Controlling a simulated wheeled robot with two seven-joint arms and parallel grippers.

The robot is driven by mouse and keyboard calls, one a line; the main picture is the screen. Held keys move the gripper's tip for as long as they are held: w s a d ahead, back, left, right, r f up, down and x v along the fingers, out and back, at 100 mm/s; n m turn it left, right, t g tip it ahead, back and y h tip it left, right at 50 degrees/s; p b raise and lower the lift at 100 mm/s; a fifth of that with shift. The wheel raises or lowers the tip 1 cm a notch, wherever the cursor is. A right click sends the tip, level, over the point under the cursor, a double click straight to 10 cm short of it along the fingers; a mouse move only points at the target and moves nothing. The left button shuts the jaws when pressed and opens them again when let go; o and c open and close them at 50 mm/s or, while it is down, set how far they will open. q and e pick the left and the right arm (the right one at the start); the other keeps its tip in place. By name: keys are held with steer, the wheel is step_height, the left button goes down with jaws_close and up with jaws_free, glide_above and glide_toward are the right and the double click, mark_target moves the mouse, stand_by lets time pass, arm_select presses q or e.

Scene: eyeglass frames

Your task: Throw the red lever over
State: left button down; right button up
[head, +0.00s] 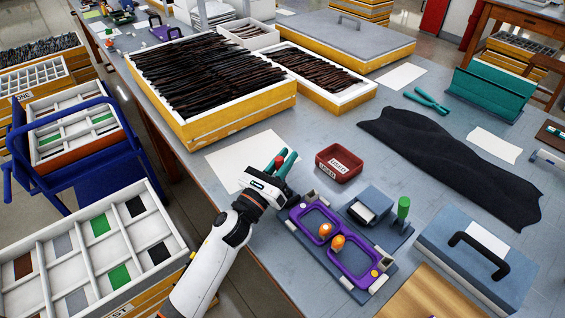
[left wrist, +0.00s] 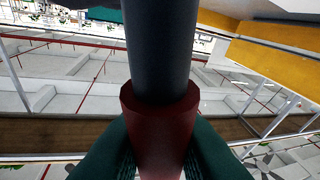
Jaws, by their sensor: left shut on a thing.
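My left gripper (head: 285,160) has teal fingers and is beside the purple eyeglass-frame fixture, near its upper left corner. In the left wrist view, my left gripper (left wrist: 160,160) is shut on a dark red part, the red lever (left wrist: 160,110). A thick dark grey round shaft (left wrist: 160,45) rises from the red part toward the top of that view. In the head view only a little red (head: 280,160) shows between the fingers, and the lever's base is hidden. The purple fixture (head: 300,208) carries two orange knobs (head: 337,243). My right gripper is not in view.
A red tray (head: 339,163) with labels stands just right of the gripper. A grey block fixture with a green knob (head: 403,209) is further right. A blue-grey case (head: 455,275) with a black handle stands at the lower right. White paper (head: 230,165) lies behind the gripper.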

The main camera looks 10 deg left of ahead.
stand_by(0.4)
arm_select(q)
steer(key=c, duration=1.3)
jaws_free()
step_height(320, 180, up, 10)
steer(key=p, duration=0.3)
